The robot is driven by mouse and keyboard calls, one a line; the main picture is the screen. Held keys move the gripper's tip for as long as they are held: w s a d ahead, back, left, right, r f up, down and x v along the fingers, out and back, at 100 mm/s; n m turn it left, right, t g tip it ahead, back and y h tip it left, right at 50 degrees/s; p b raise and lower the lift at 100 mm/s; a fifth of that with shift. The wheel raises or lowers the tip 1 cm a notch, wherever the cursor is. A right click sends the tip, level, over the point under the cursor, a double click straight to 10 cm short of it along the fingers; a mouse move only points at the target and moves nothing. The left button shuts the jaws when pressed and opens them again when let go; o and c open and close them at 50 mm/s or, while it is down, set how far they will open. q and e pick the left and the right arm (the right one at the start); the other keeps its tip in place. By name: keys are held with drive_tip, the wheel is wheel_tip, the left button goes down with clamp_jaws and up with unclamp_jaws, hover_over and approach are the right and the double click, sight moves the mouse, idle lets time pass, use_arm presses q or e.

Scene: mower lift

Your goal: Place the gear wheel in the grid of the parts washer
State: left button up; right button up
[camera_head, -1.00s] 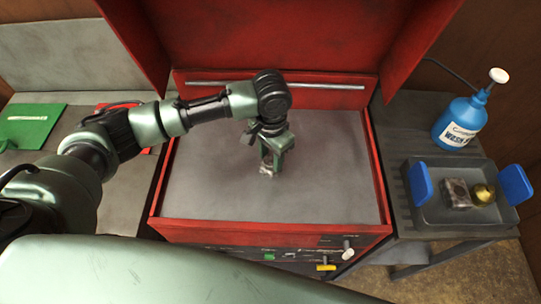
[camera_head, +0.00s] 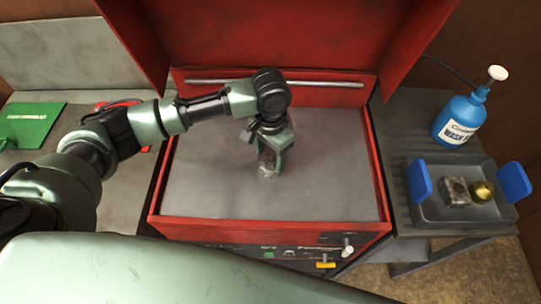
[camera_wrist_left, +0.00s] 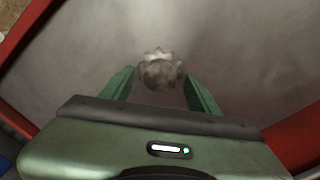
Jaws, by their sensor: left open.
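The gear wheel (camera_head: 266,171) is a small, grimy grey-brown toothed piece on the grey work surface of the red parts washer (camera_head: 200,187). In the left wrist view the gear wheel (camera_wrist_left: 160,69) shows just beyond and between the fingers, slightly blurred. My left gripper (camera_head: 270,160) points down over it, with its green fingers apart on either side; they show apart in the left wrist view (camera_wrist_left: 159,80) too. I cannot tell whether a finger touches the gear. No separate grid pattern is distinct on the surface. My right gripper is not in view.
The washer's raised red lid (camera_head: 265,40) stands behind. On the right bench are a blue wash bottle (camera_head: 459,122) and a grey tray (camera_head: 441,212) with blue handles, holding a grimy block (camera_head: 455,191) and a brass-coloured part (camera_head: 482,192). A green item (camera_head: 32,125) lies left. The washer surface is otherwise clear.

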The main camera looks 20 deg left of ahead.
sight(271, 161)
use_arm(q)
wheel_tip(271, 161, up, 11)
drive_tip(key=b, duration=0.1)
drive_tip(key=shift+r+b, duration=0.15)
drive_tip(key=shift+b, duration=0.2)
drive_tip(key=shift+s, duration=0.1)
